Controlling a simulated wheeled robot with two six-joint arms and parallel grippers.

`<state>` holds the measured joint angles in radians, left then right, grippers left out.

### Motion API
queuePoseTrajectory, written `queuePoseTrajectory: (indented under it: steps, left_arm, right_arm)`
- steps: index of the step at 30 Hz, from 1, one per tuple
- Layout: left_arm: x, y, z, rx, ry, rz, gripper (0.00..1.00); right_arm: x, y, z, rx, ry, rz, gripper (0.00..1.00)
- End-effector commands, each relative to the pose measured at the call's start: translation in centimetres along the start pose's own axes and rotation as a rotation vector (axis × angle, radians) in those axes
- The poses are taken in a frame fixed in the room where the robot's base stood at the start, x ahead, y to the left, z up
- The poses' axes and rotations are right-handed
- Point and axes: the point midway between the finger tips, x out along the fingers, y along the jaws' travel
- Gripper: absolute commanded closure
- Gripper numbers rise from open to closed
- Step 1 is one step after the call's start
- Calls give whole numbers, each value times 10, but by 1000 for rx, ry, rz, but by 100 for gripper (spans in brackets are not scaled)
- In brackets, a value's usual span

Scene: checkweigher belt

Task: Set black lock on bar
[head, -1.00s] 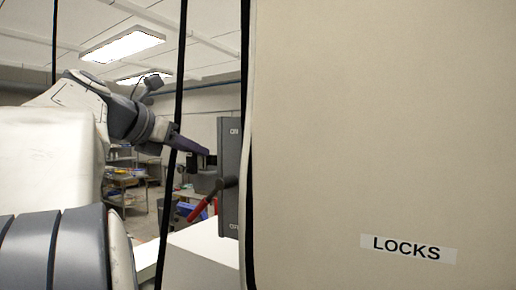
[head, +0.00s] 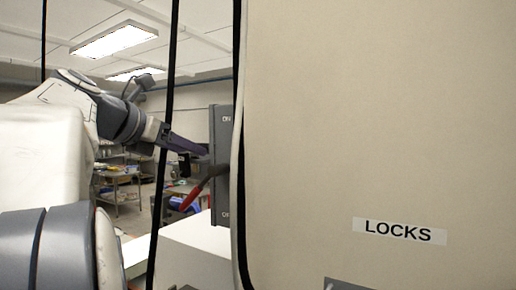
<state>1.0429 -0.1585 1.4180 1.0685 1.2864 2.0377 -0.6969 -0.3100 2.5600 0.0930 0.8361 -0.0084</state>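My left gripper (head: 192,150) reaches in from the left, its fingers pointing at the grey switch box (head: 221,135). Its tip overlaps or nearly meets the box's left edge in the picture; I cannot tell if they touch. A small dark shape (head: 185,164) shows just below the fingers; I cannot tell whether it is the black lock or part of the gripper. The fingers are seen side-on, so their opening is unclear. A lever with a red handle (head: 193,196) sticks out from the box, down to the left. No bar can be made out. My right gripper is not clearly seen.
A large beige panel (head: 390,120) with a LOCKS label (head: 400,231) fills the right side and hides part of the box. A white surface (head: 195,255) lies below the box. Dark upright posts (head: 163,130) stand before the room. A shelf cart (head: 120,185) stands behind.

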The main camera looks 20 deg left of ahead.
Motion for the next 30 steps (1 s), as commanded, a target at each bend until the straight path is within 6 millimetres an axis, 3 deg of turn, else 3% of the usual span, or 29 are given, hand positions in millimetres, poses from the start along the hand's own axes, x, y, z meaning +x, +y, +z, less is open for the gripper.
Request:
queuePoseTrajectory:
  steps: [11, 24, 30]
  left_arm:
    - [-9, 1, -1, -2, 0, 3, 37]
    - [-86, 2, -1, -2, 0, 5, 37]
    - [-102, 1, 0, -1, 0, 2, 37]
  right_arm:
    - [3, 0, 0, 4, 0, 0, 50]
    - [13, 1, 1, 6, 0, 0, 50]
    - [14, 1, 1, 6, 0, 0, 50]
